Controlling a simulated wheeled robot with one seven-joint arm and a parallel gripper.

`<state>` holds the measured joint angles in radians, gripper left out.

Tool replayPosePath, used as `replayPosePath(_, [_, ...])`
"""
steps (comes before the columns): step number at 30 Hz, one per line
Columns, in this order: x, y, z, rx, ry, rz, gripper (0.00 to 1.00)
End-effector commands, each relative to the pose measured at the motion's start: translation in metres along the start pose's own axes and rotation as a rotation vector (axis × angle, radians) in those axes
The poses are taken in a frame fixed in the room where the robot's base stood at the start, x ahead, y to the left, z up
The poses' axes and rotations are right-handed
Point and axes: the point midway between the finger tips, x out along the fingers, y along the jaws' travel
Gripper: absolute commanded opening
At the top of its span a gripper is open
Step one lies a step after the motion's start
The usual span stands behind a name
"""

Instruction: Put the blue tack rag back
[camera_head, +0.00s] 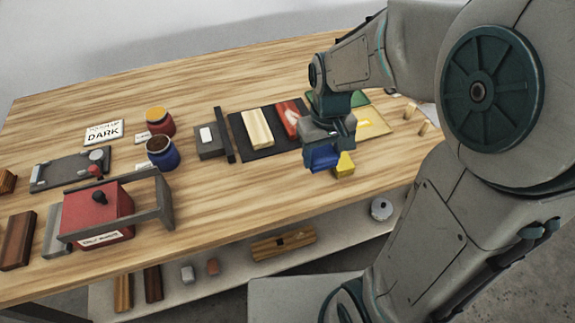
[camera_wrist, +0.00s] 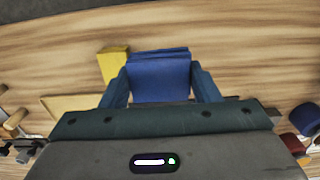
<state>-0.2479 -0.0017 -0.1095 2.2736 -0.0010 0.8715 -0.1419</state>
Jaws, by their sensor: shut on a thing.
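The blue tack rag (camera_head: 321,158) is a folded blue pad. It also fills the space between the fingers in the wrist view (camera_wrist: 160,75). My gripper (camera_head: 323,150) is shut on it near the table's front edge; I cannot tell how high above the wood it is. A yellow folded piece (camera_head: 345,164) is just right of the rag in the head view, and it shows at upper left in the wrist view (camera_wrist: 114,62). Behind my gripper are a green mat (camera_head: 352,99) and a yellow mat (camera_head: 374,122), partly hidden by my arm. No blue mat shows.
Left of my gripper, a dark mat (camera_head: 243,141) bears a pale wood block (camera_head: 257,128) and a red piece (camera_head: 287,115). Further left stand two jars (camera_head: 162,153), a red box (camera_head: 97,212) and a grey tray (camera_head: 62,172).

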Motion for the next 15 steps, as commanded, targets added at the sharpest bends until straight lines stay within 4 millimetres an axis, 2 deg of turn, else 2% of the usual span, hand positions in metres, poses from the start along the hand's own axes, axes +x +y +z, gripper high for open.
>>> replayPosePath(1, [0.008,-0.011,-0.007,-0.007,-0.006,0.0,0.37])
replayPosePath(7, [0.033,-0.045,-0.034,-0.004,-0.004,0.0,0.37])
replayPosePath(10, [0.041,-0.056,-0.043,-0.002,-0.002,0.0,0.37])
replayPosePath(15, [0.049,-0.063,-0.049,0.0,-0.001,0.0,0.37])
